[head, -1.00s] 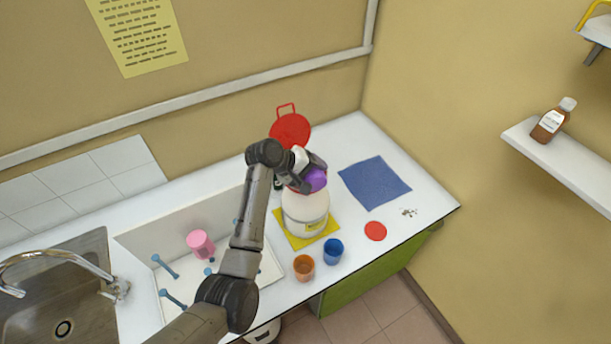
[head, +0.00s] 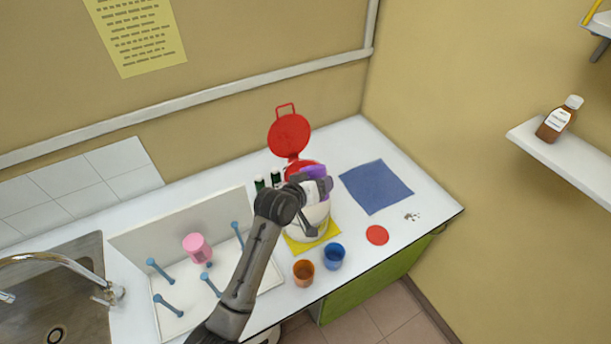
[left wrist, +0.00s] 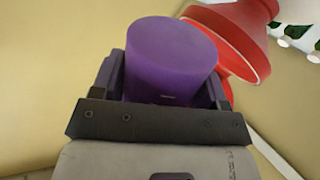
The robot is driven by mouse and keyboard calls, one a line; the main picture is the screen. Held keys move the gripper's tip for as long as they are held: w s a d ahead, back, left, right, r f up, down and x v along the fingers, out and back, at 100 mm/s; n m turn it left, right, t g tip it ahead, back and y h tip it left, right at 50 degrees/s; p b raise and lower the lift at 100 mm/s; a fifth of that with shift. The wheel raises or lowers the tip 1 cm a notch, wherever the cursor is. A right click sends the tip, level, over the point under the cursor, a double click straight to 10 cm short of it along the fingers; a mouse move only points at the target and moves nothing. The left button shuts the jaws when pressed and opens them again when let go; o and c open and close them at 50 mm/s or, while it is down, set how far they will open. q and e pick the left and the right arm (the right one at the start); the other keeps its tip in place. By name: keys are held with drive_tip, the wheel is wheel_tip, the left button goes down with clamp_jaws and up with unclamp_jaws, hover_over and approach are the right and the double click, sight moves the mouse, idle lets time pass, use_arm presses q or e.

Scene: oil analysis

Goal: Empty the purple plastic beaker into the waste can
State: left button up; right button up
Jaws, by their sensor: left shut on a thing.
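The purple plastic beaker (head: 313,171) is held by my left gripper (head: 319,183) over the waste can. In the left wrist view the beaker (left wrist: 168,60) sits between the two fingers, which are shut on it; a smooth, closed-looking end shows and no contents are visible. The beaker looks strongly tilted, and its mouth is hidden. The waste can (head: 304,226) is white with a red rim, and its red lid (head: 289,136) stands open behind it. My gripper and wrist hide much of the can's opening. My right gripper is not in view.
The can stands on a yellow mat (head: 327,234). An orange cup (head: 303,273) and a blue cup (head: 333,257) stand in front. A pink beaker (head: 197,247) hangs on a pegged rack to the left. A blue cloth (head: 376,187) and red disc (head: 377,235) lie right.

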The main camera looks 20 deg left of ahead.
use_arm(q)
drive_tip(key=f+t+b, duration=0.1)
drive_tip(key=s+d+f+m+b, duration=0.1)
drive_tip(key=s+f+m+t+b, duration=0.1)
drive_tip(key=b, duration=0.1)
drive_tip(key=shift+d+f+t+y, duration=0.25)
drive_tip(key=shift+f+t+y, duration=0.05)
drive_tip(key=shift+f, duration=0.05)
drive_tip(key=shift+s+d+f+m+t+b, duration=0.25)
drive_tip(key=shift+f+m+t+b, duration=0.2)
drive_tip(key=shift+f+b, duration=0.55)
drive_tip(key=shift+s+d+f+m+t+b, duration=0.15)
drive_tip(key=shift+s+f+m+t+b, duration=0.2)
drive_tip(key=shift+f+b, duration=0.65)
drive_tip(key=shift+s+d+f+m+t+b, duration=0.2)
drive_tip(key=shift+f+m+t+b, duration=0.3)
drive_tip(key=shift+b, duration=0.8)
